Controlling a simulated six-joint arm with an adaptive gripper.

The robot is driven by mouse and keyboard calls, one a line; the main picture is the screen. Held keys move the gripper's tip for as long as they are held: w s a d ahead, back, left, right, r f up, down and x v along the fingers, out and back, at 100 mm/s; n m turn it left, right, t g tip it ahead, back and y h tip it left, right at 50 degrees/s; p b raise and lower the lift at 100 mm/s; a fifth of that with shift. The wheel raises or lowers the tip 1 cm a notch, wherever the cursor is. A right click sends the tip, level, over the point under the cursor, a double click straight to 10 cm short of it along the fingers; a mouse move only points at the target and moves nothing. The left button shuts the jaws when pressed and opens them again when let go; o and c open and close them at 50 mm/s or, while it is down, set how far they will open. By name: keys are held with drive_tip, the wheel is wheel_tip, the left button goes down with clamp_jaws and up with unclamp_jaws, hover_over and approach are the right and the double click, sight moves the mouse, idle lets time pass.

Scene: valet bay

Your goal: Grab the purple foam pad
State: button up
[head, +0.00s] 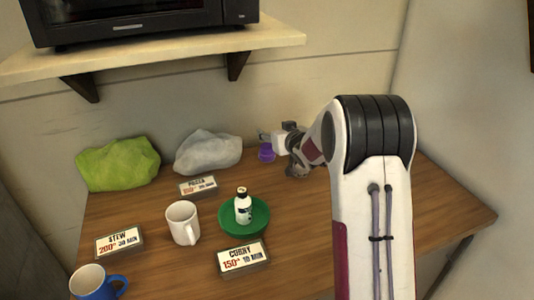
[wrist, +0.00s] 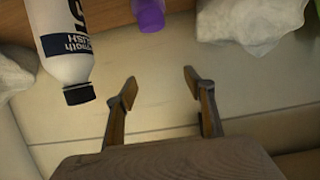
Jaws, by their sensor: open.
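The purple foam pad (head: 266,153) is a small purple piece at the back of the table, just right of the grey bag. It also shows in the wrist view (wrist: 148,14), cut off by the top edge. My gripper (wrist: 160,84) is open, with nothing between its fingers; the pad appears beyond the fingertips, not touching them. In the head view my gripper is near the pad on its right, partly hidden by my arm. A white bottle with a dark label and black cap (wrist: 66,52) is close beside the pad in the wrist view.
A grey bag (head: 208,152) and green bag (head: 118,164) lie along the back wall. A green plate (head: 262,217) with a bottle, a white mug (head: 183,222), a blue mug (head: 92,284) and several signs stand in front. A shelf (head: 160,53) overhangs the back.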

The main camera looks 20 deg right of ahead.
drive_tip(key=shift+f, duration=0.15)
approach(269, 148)
drive_tip(key=x, duration=0.4)
drive_tip(key=shift+w+a, duration=0.1)
drive_tip(key=shift+x, duration=0.9)
drive_tip(key=shift+x, duration=2.9)
drive_tip(key=shift+f, duration=0.1)
drive_tip(key=c, duration=1.2)
